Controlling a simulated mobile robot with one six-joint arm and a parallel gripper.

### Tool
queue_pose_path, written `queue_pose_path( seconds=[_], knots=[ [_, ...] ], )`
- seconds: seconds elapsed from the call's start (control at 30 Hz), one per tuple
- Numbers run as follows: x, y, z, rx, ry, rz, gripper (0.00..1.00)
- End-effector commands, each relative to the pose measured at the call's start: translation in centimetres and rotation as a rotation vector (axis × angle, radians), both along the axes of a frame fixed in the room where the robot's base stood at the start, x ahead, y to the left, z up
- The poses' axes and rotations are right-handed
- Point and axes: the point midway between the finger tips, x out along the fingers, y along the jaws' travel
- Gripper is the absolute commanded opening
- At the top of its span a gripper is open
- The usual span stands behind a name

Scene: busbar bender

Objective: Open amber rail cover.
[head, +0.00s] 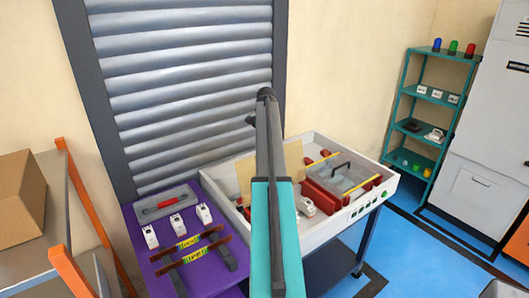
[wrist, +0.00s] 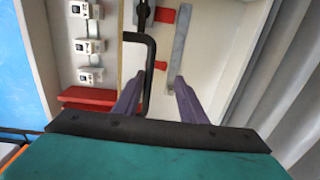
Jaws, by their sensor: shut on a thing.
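The amber rail cover (head: 294,160) is a tan panel standing up out of the white open-topped box (head: 325,230) in the head view, partly behind my arm. In the wrist view its edge (wrist: 122,65) seems to show as a thin tan strip. A black bent handle (wrist: 151,55) stands out from that strip. My gripper (wrist: 158,79) has its two purple fingers on either side of the handle and is shut on it. My own arm hides the gripper in the head view.
A grey see-through cover with a black handle (head: 341,168) lies over red parts in the box. A purple table (head: 152,262) with white blocks and striped bars adjoins the box at left. A grey shutter (head: 185,80) stands behind; a teal shelf (head: 407,125) stands right.

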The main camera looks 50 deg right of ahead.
Motion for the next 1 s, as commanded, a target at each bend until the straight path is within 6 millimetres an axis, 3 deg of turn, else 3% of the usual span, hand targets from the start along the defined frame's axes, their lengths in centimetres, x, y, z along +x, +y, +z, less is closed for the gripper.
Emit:
queue_pose_path(
  seconds=[0.37,1.0],
  knots=[
    [0.3,-0.2,3.1,-0.009,-0.013,0.002,0.28],
    [-0.7,0.0,12.0,-0.001,-0.002,-0.001,0.28]
  ],
)
